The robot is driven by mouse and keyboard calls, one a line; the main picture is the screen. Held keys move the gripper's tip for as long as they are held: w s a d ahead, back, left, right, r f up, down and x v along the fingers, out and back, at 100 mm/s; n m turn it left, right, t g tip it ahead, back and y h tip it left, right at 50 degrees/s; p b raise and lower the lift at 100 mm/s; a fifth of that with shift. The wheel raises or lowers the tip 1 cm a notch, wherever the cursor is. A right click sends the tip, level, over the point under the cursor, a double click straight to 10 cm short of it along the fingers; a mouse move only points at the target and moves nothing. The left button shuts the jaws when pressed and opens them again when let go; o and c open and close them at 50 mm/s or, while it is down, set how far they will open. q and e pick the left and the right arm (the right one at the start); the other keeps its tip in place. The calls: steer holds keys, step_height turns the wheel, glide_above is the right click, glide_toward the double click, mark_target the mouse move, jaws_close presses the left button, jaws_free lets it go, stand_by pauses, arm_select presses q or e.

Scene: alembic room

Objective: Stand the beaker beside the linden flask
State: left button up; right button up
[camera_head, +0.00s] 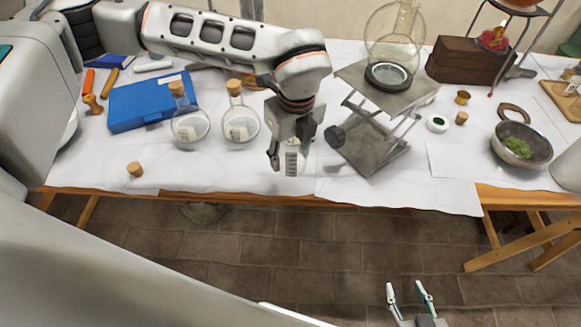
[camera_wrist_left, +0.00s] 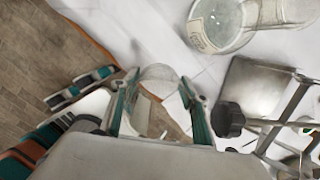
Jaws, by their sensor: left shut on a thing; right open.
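My left gripper (camera_head: 289,158) is shut on a small clear beaker (camera_head: 292,160) with white markings, near the front edge of the table. In the left wrist view, the beaker (camera_wrist_left: 158,74) shows between the two fingers (camera_wrist_left: 158,98). Two round corked flasks with pale labels stand to the left of it: a left flask (camera_head: 189,128) and a right flask (camera_head: 241,126). The labels are too small to read, so I cannot tell which is the linden flask. My right gripper (camera_head: 406,288) is open and empty, low in front of the table.
A steel lab jack (camera_head: 370,152) with a black knob stands just right of the beaker, bearing a large glass vessel (camera_head: 394,38). A blue case (camera_head: 150,103) lies behind the left flask. A loose cork (camera_head: 135,169) lies at the front left. White table (camera_head: 215,170) is bare before the flasks.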

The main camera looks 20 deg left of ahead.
mark_target(294, 139)
arm_select(q)
steer(key=shift+f, duration=2.7)
steer(key=shift+f, duration=0.2)
steer(key=o, duration=1.1)
steer(key=r, duration=0.8)
steer(key=s+d+r, duration=0.1)
steer(key=r, duration=0.3)
steer(key=shift+r+p, duration=0.15)
steer(key=shift+p, duration=0.15)
